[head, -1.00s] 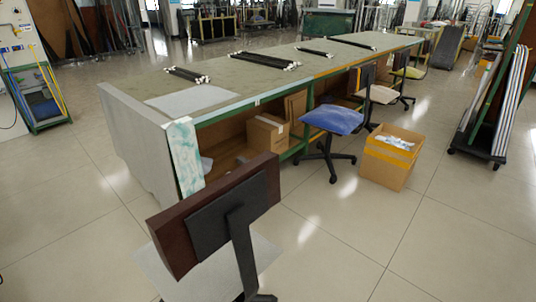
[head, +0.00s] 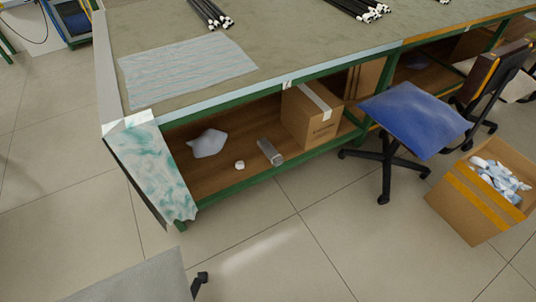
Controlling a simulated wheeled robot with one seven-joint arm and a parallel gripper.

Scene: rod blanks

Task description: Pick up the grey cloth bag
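A pale grey, soft-looking lump (head: 208,143), which looks like the grey cloth bag, lies on the brown lower shelf (head: 262,182) of the long workbench, toward its left end. It sits under the bench top, with open space in front of it. My gripper is not in view.
On the shelf are a small white object (head: 240,165), a clear grey block (head: 270,152) and a cardboard box (head: 311,116). A patterned cloth (head: 160,172) hangs at the bench's left end. A blue-seated chair (head: 415,112) and an open carton (head: 480,208) stand right. A grey flat surface (head: 135,280) shows lower left. Floor between is clear.

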